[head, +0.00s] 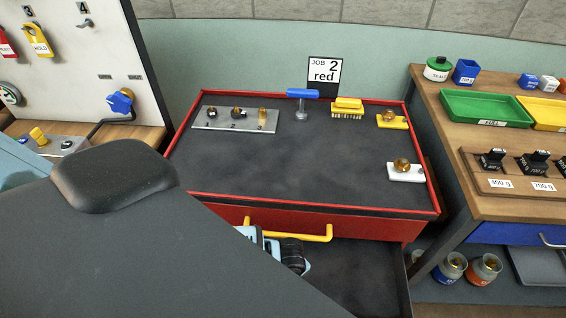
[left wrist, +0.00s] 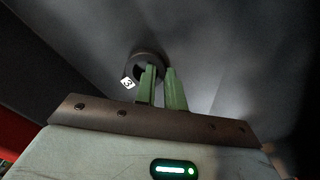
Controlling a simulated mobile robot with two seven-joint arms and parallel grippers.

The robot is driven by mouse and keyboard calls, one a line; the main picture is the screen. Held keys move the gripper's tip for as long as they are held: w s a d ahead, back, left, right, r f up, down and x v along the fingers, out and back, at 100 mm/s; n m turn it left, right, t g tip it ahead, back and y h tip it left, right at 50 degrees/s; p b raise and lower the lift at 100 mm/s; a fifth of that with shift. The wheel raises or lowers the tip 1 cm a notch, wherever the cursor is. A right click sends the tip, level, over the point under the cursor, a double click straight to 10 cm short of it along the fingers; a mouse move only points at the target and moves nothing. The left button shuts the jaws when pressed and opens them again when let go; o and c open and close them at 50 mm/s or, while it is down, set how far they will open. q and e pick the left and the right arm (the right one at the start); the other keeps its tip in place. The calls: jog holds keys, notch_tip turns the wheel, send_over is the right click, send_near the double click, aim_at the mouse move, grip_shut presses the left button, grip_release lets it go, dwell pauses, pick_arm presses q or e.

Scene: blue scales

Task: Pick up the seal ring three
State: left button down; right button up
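The seal ring three (left wrist: 150,54) is a dark ring with a white tag marked 3. It lies on the grey floor of what looks like the open drawer. My left gripper (left wrist: 161,72) has two green fingers at the ring's near side, with a narrow gap between them. One finger overlaps the ring's opening and the other is at its right edge. I cannot tell whether they touch it. In the head view, light-blue and black parts of my left arm show at the drawer; the fingertips and the ring are hidden. My right gripper is not in view.
The red-edged workbench (head: 300,212) has an open drawer with a yellow handle (head: 290,236). On top are a metal plate with small fittings (head: 235,127), a blue-handled tool (head: 302,94), a yellow brush (head: 347,107) and a white block (head: 405,176). A shelf stands right.

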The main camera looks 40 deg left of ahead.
pick_arm(q)
jog(key=shift+r, duration=0.1)
